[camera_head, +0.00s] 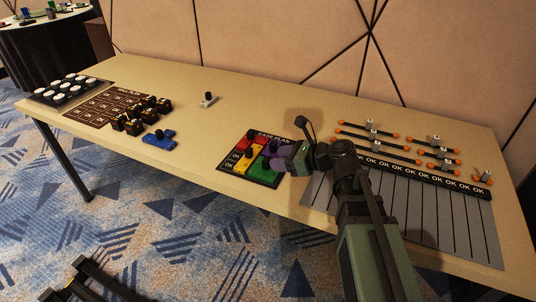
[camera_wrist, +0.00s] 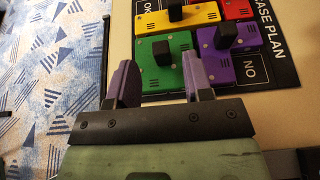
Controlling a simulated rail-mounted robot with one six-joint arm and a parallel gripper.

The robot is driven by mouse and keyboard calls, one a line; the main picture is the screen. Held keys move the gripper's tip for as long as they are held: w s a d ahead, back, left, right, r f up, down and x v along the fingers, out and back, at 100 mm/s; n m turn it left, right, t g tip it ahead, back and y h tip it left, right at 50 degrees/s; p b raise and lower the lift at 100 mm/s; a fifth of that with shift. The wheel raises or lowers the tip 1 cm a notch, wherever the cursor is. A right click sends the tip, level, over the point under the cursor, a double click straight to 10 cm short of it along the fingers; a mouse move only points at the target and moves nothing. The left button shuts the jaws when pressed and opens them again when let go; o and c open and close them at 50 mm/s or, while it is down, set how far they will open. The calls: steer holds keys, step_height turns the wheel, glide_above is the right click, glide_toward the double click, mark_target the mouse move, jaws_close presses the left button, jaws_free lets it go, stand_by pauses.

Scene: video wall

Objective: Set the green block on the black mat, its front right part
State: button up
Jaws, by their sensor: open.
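The black mat (camera_head: 272,137) marked "CASE PLAN" lies near the table's front edge; part of it also shows in the wrist view (camera_wrist: 262,15). The green block (camera_head: 258,170) with a black knob lies on its front right part. In the wrist view the green block (camera_wrist: 178,74) lies flat beside a yellow block and a purple block. My gripper (camera_head: 287,154) is over the mat's right side. In the wrist view its fingers (camera_wrist: 159,80) are apart, with the green block's knob beyond the gap between them. I cannot tell whether they touch the block.
A yellow block (camera_wrist: 180,20), a purple block (camera_wrist: 215,62) and a red block (camera_wrist: 238,8) share the mat. A blue block (camera_head: 160,141) and a grey block (camera_head: 208,101) lie on the table to the left. Orange-tipped rods and a grey board (camera_head: 475,235) fill the right.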

steer(key=p+v, duration=0.1)
steer(key=v, duration=0.5)
steer(key=shift+r+p, duration=0.2)
steer(key=shift+p, duration=0.2)
steer(key=shift+s+d, duration=0.15)
steer(key=shift+d, duration=0.2)
